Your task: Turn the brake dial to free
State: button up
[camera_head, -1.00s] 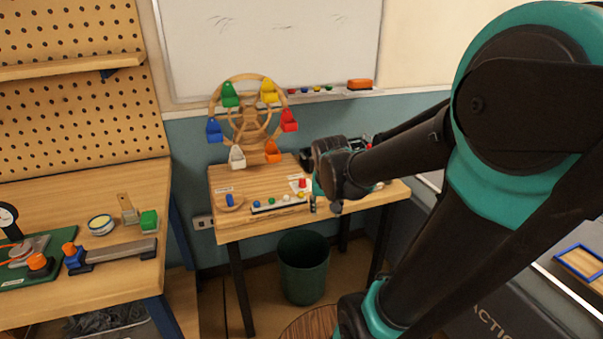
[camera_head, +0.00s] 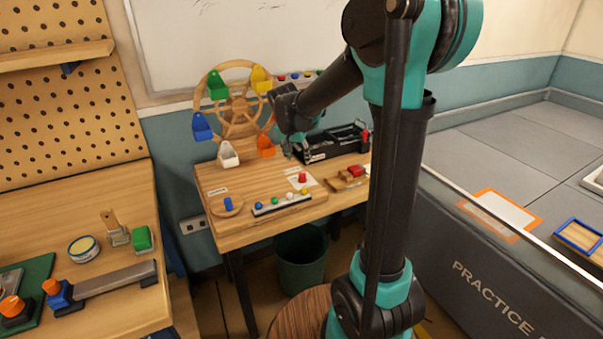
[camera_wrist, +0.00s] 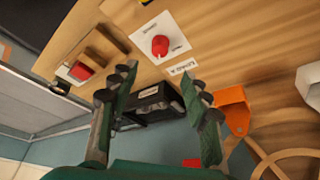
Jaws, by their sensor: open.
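A blue knob (camera_head: 228,204) stands on a round wooden disc at the front left of the small table, with a small label behind it. My gripper (camera_head: 297,152) hangs above the back of the table, right of the wheel and well away from the knob. In the wrist view my gripper (camera_wrist: 160,88) has its fingers wide apart with nothing between them.
A wheel with coloured buckets (camera_head: 238,105) stands at the table's back left. A green bin (camera_head: 301,262) is below.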

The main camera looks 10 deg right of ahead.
aim_at(302, 174)
jog(key=x, duration=1)
jog(key=shift+f, duration=0.2)
grip_shut()
